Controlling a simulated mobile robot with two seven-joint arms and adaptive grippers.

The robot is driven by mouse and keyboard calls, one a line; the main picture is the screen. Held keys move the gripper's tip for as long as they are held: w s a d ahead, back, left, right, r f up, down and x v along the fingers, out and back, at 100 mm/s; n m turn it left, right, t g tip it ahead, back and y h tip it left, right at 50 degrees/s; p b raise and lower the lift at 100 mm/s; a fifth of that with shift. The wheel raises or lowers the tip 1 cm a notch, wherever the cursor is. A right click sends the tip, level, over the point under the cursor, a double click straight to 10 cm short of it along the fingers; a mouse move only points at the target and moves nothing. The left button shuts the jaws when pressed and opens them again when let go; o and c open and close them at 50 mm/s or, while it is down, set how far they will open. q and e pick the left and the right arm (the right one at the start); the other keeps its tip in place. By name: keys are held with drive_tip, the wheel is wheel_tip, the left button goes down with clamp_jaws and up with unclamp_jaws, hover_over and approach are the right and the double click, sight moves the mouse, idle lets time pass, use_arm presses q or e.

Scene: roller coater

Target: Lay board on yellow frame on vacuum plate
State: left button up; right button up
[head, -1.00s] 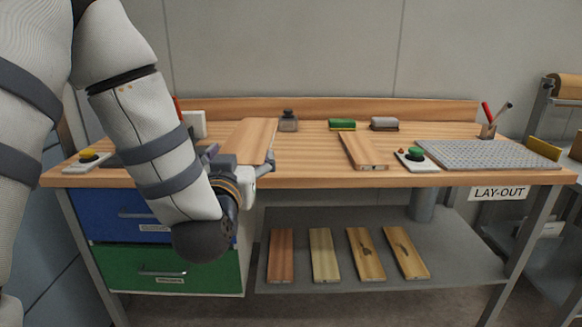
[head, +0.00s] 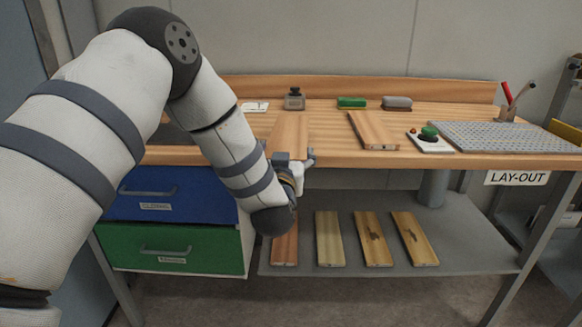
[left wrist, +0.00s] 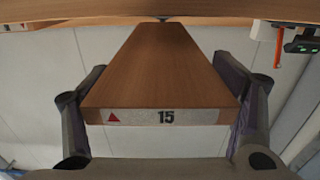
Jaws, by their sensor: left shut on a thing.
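My left gripper (head: 292,160) is shut on the near end of a brown wooden board (head: 290,132) at the bench's front edge. In the left wrist view the board (left wrist: 162,75) lies between the two fingers (left wrist: 165,112). Its end has a label with a red triangle and "15". A grey perforated plate (head: 505,136) lies on the right of the bench; I see no yellow frame on it. A yellow piece (head: 566,130) shows at the far right edge, partly cut off. My right gripper is not in view.
A dark bottle (head: 294,99), a green block (head: 352,102) and a grey block (head: 397,103) stand behind. Several boards lie on the lower shelf (head: 465,255).

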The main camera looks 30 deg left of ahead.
use_arm(q)
drive_tip(key=shift+w+f, duration=0.15)
drive_tip(key=shift+f, duration=0.55)
drive_tip(key=shift+w+f, duration=0.1)
drive_tip(key=shift+f, duration=0.6)
drive_tip(key=shift+f, duration=0.15)
drive_tip(key=o, duration=1.4)
drive_tip(key=shift+s, duration=0.1)
drive_tip(key=shift+f, duration=0.1)
